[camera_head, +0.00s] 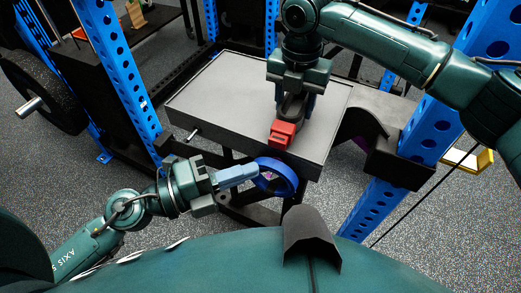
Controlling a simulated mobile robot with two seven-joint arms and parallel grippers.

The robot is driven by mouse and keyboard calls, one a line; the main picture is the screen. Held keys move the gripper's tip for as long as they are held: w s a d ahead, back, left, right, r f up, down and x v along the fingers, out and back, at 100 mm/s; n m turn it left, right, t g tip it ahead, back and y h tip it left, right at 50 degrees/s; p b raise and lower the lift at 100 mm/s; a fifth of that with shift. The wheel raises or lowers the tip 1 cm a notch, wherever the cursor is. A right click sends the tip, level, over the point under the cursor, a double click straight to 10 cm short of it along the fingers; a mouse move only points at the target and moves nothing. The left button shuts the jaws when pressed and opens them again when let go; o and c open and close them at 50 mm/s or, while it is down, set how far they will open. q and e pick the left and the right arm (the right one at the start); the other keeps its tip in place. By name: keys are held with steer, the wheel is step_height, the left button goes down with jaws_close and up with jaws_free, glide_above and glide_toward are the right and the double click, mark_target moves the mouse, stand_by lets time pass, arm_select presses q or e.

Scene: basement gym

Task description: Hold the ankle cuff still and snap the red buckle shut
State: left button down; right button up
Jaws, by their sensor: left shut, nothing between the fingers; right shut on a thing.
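The red buckle (282,134) is a small blocky piece at the front edge of the grey bench top. A dark piece adjoins it behind, between the fingers of my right gripper (293,104). That gripper points down and is shut on the buckle piece; its fingers partly hide the hold. A blue ring-shaped band (286,187), which looks like the ankle cuff, is just below the bench's front edge, its opening facing me. My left gripper (254,172) is shut and empty, its tips at the band's left rim. I cannot tell whether they touch it, or whether the buckle is fastened.
The grey bench top (225,95) is mostly clear left of my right gripper. Blue perforated rack posts (122,70) stand left and right. A black weight plate (45,92) is at the left.

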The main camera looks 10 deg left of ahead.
mark_target(272, 143)
arm_select(q)
steer(key=shift+w+d, duration=0.4)
steer(key=shift+w, duration=0.4)
steer(key=shift+w+d, duration=0.45)
steer(key=shift+w, duration=0.35)
steer(key=shift+w+d, duration=0.4)
steer(key=shift+w, duration=0.4)
steer(key=shift+w+d, duration=0.25)
steer(key=shift+w, duration=0.75)
arm_select(e)
steer(key=shift+s+a, duration=0.1)
arm_select(q)
steer(key=shift+s, duration=0.1)
